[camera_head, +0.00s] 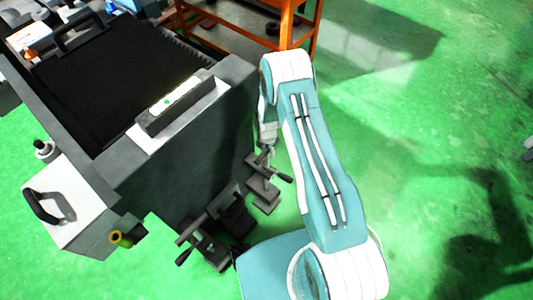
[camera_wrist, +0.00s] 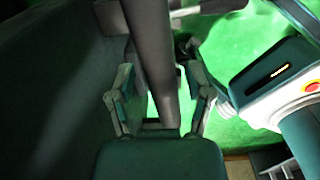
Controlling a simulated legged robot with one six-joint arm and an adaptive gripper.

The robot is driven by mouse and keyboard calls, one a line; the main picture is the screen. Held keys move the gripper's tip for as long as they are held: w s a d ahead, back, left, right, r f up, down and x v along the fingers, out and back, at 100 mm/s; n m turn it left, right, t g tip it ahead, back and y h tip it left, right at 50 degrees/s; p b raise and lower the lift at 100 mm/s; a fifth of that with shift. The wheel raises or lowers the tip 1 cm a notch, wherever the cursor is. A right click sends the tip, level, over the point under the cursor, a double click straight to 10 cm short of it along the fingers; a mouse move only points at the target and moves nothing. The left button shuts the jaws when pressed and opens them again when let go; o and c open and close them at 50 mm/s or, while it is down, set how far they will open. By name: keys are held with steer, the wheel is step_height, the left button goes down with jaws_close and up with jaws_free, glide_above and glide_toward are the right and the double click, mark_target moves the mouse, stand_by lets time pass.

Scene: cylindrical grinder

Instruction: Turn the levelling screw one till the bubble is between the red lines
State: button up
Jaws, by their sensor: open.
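The spirit level (camera_head: 175,99) lies on top of the grey grinder, with a small green bubble in its pale window. The red lines are too small to make out. Two levelling screws with dark cross handles stand at the machine's foot, a nearer one (camera_head: 205,240) and a farther one (camera_head: 268,182). I cannot tell which is screw one. My gripper (camera_head: 267,138) points down just above the farther screw, partly hidden by my arm. In the wrist view my gripper (camera_wrist: 160,85) is open, its fingers on both sides of a dark rod (camera_wrist: 152,50), apparently a screw handle. Contact is unclear.
The grinder's dark side wall (camera_head: 190,155) stands close left of my gripper. An orange rack (camera_head: 285,25) is behind the arm. A white box with a black handle (camera_head: 65,205) is at the machine's front. Green floor (camera_head: 440,130) is open on the right.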

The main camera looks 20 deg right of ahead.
step_height(320, 180, up, 8)
steer(key=shift+r, duration=0.25)
stand_by(0.5)
steer(key=shift+w+r, duration=0.15)
steer(key=shift+r, duration=0.15)
steer(key=s+r+m+t, duration=0.15)
steer(key=r+m, duration=0.25)
steer(key=r, duration=0.6)
steer(key=s+r+m, duration=0.3)
steer(key=r+m, duration=0.1)
steer(key=r, duration=0.6)
steer(key=s+r+m+t, duration=0.15)
steer(key=r+m, duration=0.25)
steer(key=r, duration=0.6)
steer(key=s+r+m+t, duration=0.1)
steer(key=s+r+m, duration=0.5)
steer(key=s, duration=0.5)
steer(key=s+r+m+t, duration=0.1)
steer(key=s+r+m, duration=0.5)
steer(key=s, duration=0.5)
steer(key=shift+r+m+t, duration=0.3)
